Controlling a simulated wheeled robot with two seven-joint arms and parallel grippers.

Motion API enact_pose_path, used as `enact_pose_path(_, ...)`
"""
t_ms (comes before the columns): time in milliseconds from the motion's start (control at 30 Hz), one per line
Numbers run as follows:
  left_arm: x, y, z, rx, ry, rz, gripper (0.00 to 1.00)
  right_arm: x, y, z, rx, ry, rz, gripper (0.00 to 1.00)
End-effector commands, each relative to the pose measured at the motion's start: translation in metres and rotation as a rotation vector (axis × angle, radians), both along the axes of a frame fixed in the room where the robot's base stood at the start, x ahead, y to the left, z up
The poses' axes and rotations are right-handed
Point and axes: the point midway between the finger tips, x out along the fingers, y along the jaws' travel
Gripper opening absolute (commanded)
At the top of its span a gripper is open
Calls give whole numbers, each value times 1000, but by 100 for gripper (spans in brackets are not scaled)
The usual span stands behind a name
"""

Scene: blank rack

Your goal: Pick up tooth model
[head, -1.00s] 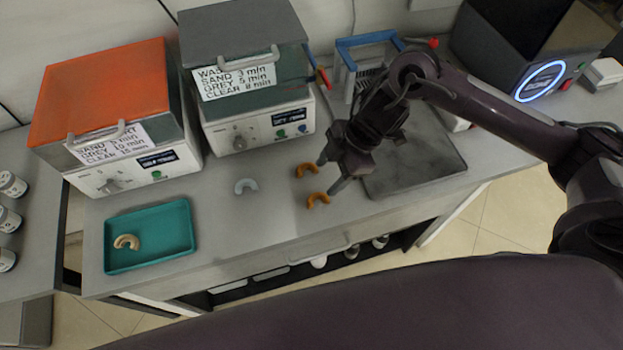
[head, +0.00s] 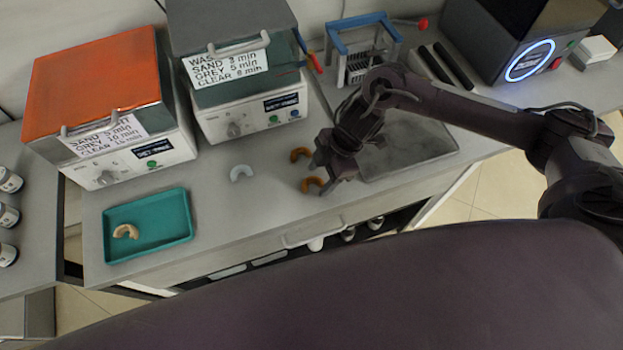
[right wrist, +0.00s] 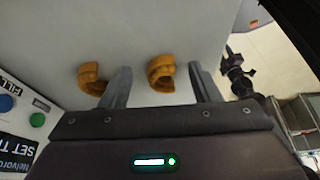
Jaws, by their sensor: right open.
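Two orange arch-shaped tooth models lie on the grey counter: a rear one (head: 300,154) and a front one (head: 312,184). A pale grey tooth model (head: 241,173) lies to their left. A beige tooth model (head: 126,231) lies in the teal tray (head: 180,225). My right gripper (head: 323,177) is open, low beside the orange models. In the right wrist view, one orange model (right wrist: 160,74) shows between the open fingers (right wrist: 161,85); the other orange model (right wrist: 91,78) is outside, by the left finger. I cannot tell whether either finger touches a model. My left gripper is not in view.
Two machines, one with an orange lid (head: 90,80) and one with a grey lid (head: 230,20), stand behind. A dark flat plate (head: 410,155) lies right of the models. A blue-framed rack (head: 362,45) stands behind it. The counter's front edge is close to the front model.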

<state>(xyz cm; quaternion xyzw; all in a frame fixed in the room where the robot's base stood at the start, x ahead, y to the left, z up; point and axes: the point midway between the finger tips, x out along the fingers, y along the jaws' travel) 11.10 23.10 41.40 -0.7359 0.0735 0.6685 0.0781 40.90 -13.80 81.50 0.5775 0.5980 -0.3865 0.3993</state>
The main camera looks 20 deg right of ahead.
Motion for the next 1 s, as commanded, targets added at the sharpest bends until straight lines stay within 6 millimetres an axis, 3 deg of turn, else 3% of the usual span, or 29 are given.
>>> enact_pose_path(33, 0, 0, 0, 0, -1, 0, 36, 0, 0, 0, 0, 0, 0, 54)
enact_pose_path(400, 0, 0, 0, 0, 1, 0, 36, 0, 0, 1, 0, -1, 0, 9)
enact_pose_path(767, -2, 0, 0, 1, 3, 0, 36, 1, 0, 8, 2, -3, 1, 9)
enact_pose_path(1000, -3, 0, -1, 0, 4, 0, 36, 2, 0, 45, 2, -6, 3, 8)
